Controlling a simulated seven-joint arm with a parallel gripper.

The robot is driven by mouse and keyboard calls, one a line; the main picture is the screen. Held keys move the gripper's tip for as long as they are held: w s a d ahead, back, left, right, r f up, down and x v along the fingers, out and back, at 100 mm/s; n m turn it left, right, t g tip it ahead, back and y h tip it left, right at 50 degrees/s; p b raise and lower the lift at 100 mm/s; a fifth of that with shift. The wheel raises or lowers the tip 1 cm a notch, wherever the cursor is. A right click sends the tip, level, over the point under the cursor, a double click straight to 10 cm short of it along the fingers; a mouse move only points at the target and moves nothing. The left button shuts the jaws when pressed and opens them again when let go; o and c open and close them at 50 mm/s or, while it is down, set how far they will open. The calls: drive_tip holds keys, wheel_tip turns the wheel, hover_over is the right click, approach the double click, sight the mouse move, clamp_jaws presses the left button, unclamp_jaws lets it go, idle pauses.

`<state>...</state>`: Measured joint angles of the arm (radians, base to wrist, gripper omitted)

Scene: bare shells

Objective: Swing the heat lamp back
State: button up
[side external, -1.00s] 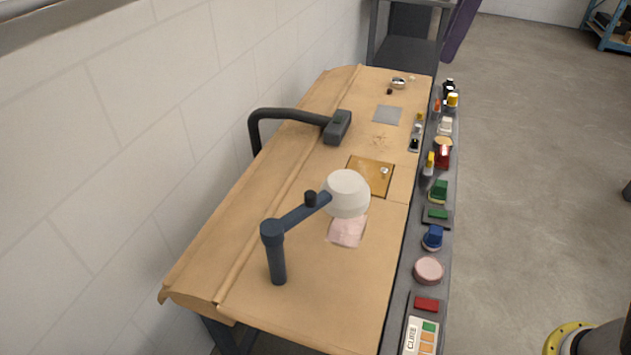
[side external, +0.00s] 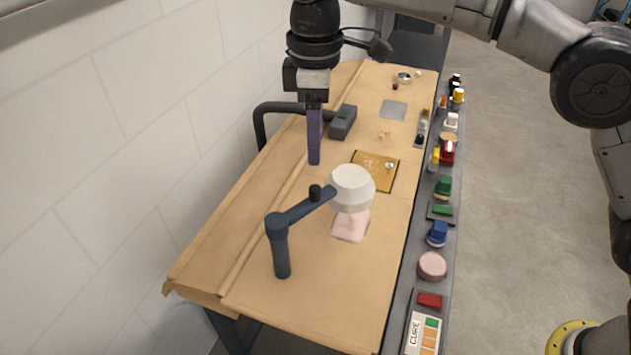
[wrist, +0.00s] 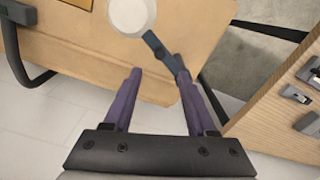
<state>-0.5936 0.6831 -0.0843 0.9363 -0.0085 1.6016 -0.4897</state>
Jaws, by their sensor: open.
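The heat lamp stands on the workbench in the side view. Its white lamp head (side external: 351,187) hangs over a pale pink sheet (side external: 351,224), at the end of a dark blue arm (side external: 305,208) with a black knob (side external: 315,192), on a blue post (side external: 281,252). My gripper (side external: 314,160) points down, open and empty, above the bench behind the lamp and apart from it in the side view. In the wrist view, the lamp head (wrist: 132,15) and blue arm (wrist: 158,48) show beyond my open purple fingers (wrist: 157,75); the right finger overlaps the blue arm's end.
A grey block on a bent black pipe (side external: 343,122) stands at the back left near my gripper. A brown board (side external: 376,172) lies beyond the lamp head. A grey rail (side external: 428,250) with several small coloured items runs along the right edge. The front left bench top is clear.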

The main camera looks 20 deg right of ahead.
sight(315, 187)
wheel_tip(315, 187, down, 10)
drive_tip(key=shift+d, duration=0.1)
idle(0.4)
clamp_jaws()
drive_tip(key=shift+r, duration=0.1)
idle(1.1)
